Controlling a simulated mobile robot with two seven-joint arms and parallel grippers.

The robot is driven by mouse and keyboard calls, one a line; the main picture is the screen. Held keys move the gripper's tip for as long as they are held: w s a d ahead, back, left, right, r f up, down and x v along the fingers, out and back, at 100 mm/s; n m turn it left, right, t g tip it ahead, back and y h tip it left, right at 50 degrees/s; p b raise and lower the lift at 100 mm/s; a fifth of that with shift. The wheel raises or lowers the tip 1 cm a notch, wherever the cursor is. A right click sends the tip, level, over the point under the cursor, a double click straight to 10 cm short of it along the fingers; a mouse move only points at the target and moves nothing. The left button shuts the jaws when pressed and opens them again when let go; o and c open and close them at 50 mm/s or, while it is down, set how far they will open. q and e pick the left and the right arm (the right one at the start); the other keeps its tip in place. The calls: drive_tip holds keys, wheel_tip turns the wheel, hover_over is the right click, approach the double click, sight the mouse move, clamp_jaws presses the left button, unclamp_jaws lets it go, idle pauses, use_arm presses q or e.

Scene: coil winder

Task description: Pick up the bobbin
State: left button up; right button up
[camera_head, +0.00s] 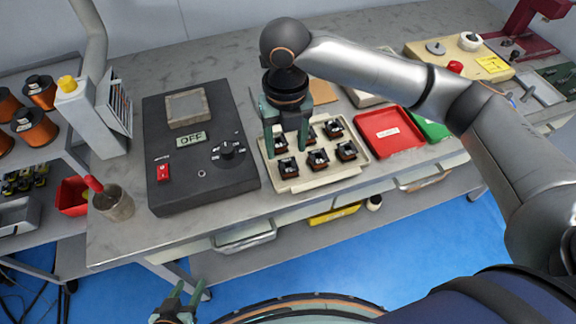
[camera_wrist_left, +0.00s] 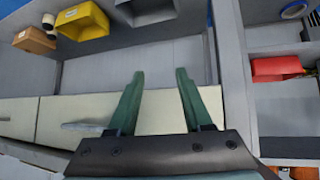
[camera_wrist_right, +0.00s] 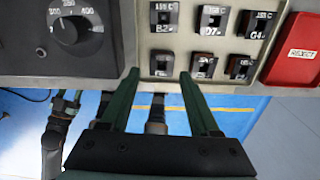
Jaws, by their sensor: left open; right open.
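Several small square bobbins, black and brown, sit in rows in a pale tray (camera_head: 292,186) on the bench. One bobbin (camera_head: 287,167) is at the tray's front left. My right gripper (camera_head: 287,143) is open and empty, pointing down over the tray's left part and hiding some of the back row. In the right wrist view a bobbin (camera_wrist_right: 162,66) shows just beyond and between the fingertips (camera_wrist_right: 159,76); I cannot tell the height gap. My left gripper (camera_head: 187,289) is open and empty, low in front of the bench. Its fingers also show in the left wrist view (camera_wrist_left: 160,78).
A dark control box (camera_head: 203,183) reading OFF stands left of the tray. A red reject tray (camera_head: 388,131) is close on its right, then a green one (camera_head: 432,130). A cup (camera_head: 113,204) stands at the bench's front left. Copper wire spools (camera_head: 35,128) are on the left shelf.

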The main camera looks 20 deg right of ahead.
sight(288, 167)
wheel_tip(288, 167, down, 6)
drive_tip(key=shift+d+b, duration=0.15)
drive_tip(key=shift+b, duration=0.15)
clamp_jaws()
idle(0.5)
